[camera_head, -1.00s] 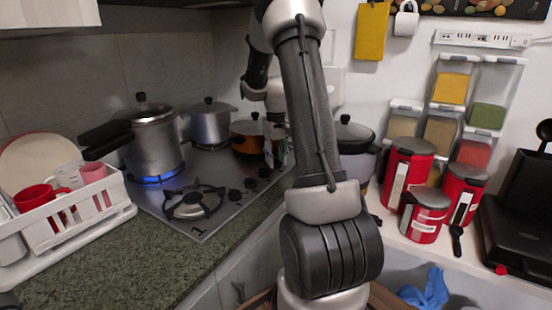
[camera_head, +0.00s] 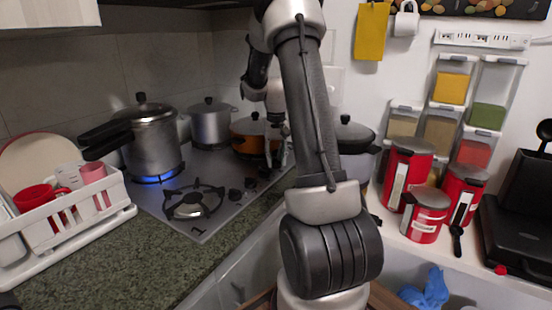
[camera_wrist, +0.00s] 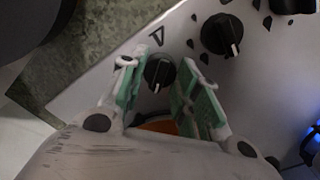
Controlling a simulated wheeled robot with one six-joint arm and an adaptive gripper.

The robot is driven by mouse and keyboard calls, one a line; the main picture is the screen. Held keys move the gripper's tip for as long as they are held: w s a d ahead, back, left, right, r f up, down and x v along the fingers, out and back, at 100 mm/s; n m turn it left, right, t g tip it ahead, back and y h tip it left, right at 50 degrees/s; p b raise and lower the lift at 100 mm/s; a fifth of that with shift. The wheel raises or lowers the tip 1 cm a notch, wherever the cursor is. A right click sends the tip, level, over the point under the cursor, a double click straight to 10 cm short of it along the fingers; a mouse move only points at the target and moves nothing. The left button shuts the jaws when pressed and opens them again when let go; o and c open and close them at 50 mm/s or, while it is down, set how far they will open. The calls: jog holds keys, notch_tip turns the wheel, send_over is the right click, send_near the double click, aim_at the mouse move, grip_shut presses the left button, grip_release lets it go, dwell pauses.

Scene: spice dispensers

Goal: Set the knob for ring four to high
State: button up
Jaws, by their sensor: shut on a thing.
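The black knob (camera_wrist: 160,70) at the end of the row lies between the two green-padded fingers of my gripper (camera_wrist: 158,82) in the wrist view. The fingers are closed around it. Its pale pointer line faces the bottom of that picture, and a small dark mark is printed on the steel beside it. In the head view my gripper (camera_head: 280,150) is at the hob's right edge, beside the orange pot. The hob (camera_head: 215,224) is steel, with other knobs (camera_head: 235,195) along its right side. The held knob is hidden there.
Another knob (camera_wrist: 222,35) sits close beside the held one. The orange pot (camera_head: 247,140) stands close to my gripper. A pressure cooker (camera_head: 150,140) stands over a blue flame, with a steel pot (camera_head: 210,125) behind it. The front burner (camera_head: 190,205) is bare.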

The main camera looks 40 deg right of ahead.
aim_at(276, 160)
jog(key=o, duration=1.1)
jog(key=shift+r, duration=0.1)
notch_tip(276, 160, up, 12)
jog(key=shift+f, duration=0.1)
jog(key=shift+s+a+r+n+t, duration=0.8)
jog(key=shift+s+a+n, duration=0.25)
jog(key=shift+s+a, duration=2.7)
jog(key=shift+s+a+r+n+t, duration=0.8)
jog(key=shift+s+a, duration=2)
jog(key=shift+s, duration=1.9)
jog(key=shift+s+a+r+n+t, duration=0.6)
jog(key=shift+s+a+r+n, duration=0.5)
jog(key=shift+s+a, duration=2.65)
